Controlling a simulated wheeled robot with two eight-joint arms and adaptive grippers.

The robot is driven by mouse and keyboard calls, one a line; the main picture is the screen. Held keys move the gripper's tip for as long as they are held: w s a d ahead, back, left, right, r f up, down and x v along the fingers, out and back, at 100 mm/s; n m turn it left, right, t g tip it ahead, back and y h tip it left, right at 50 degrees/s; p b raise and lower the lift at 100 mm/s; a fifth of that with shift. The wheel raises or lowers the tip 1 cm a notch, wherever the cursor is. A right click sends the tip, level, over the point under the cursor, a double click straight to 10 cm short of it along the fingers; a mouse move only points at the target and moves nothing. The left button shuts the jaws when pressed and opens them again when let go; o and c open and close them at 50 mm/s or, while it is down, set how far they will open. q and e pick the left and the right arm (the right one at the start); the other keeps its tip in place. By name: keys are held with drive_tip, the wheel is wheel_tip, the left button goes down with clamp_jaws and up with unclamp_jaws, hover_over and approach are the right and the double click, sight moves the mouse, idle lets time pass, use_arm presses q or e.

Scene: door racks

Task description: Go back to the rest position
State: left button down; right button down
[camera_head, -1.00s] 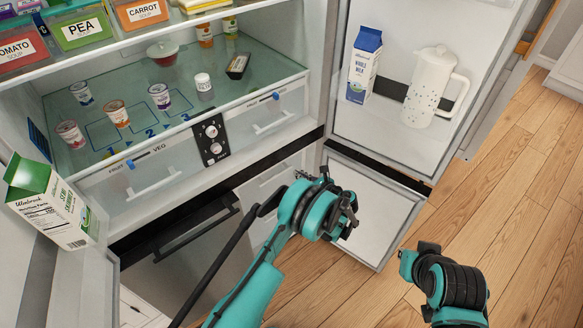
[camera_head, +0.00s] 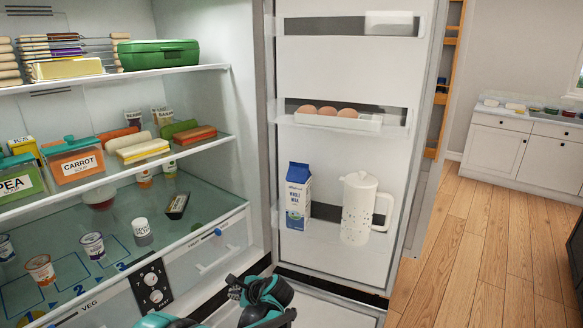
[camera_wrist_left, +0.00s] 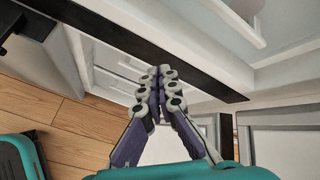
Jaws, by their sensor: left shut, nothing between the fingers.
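My left gripper (camera_wrist_left: 160,95) is shut and empty in the left wrist view, its fingertips together in front of the fridge's dark lower edge strip (camera_wrist_left: 150,50). In the head view my left gripper (camera_head: 262,292) shows at the bottom centre, below the open fridge door (camera_head: 345,165). The fingertips are hard to make out there. My right gripper does not show in the head view.
The open fridge has shelves of food on the left. A milk carton (camera_head: 298,196) and a white jug (camera_head: 358,208) stand on the door shelf, below an egg tray (camera_head: 338,121). Wooden floor (camera_head: 470,250) is free at right. White cabinets (camera_head: 515,150) stand beyond.

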use_arm(q)
drive_tip(key=s+a+r+n+h, duration=0.2)
drive_tip(key=s+r+n, duration=0.35)
drive_tip(key=s, duration=0.35)
drive_tip(key=s+d+r+n+h, duration=0.1)
drive_tip(key=s+n+h, duration=0.4)
drive_tip(key=s+n, duration=0.7)
drive_tip(key=s+r, duration=0.1)
drive_tip(key=s, duration=0.8)
drive_tip(key=shift+s+d, duration=0.35)
drive_tip(key=shift+s, duration=0.05)
